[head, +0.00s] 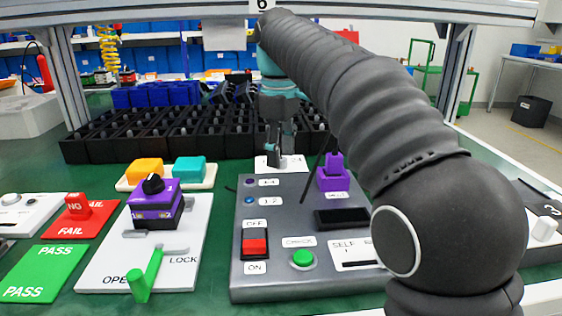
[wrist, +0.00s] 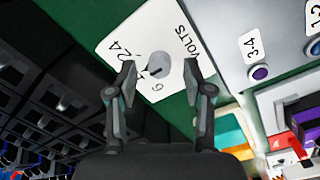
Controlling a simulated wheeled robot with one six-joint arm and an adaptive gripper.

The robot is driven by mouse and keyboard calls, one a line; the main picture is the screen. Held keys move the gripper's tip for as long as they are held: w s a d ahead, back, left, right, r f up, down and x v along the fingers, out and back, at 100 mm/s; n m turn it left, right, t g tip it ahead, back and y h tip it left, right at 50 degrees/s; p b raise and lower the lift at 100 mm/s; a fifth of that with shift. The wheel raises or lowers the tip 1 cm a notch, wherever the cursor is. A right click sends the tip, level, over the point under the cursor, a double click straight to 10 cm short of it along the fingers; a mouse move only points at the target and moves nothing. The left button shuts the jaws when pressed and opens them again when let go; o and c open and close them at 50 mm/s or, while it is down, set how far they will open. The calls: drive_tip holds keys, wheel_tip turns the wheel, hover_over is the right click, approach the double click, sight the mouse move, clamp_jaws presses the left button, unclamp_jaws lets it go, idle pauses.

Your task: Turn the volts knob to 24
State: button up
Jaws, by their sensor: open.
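The volts knob (wrist: 159,62) is a round grey knob on a white plate (wrist: 143,24) lettered VOLTS, with 24 and 6 readable and another mark partly covered by a finger. A dark mark on the knob's lower side faces roughly toward the 6; its exact setting is hard to read. My gripper (wrist: 158,70) is open, with one finger on each side of the knob; I cannot tell if either touches it. In the head view, my gripper (head: 275,150) points down at the white volts plate (head: 297,163) behind the grey panel, and hides most of the knob.
The grey panel (head: 275,205) in front carries a red switch (head: 255,246), a green button (head: 303,258) and a purple block (head: 333,176). Black bins (head: 150,135) stand close behind the knob. A purple device (head: 155,205) sits on the white plate at left.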

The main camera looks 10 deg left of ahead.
drive_tip(key=shift+f, duration=0.5)
clamp_jaws()
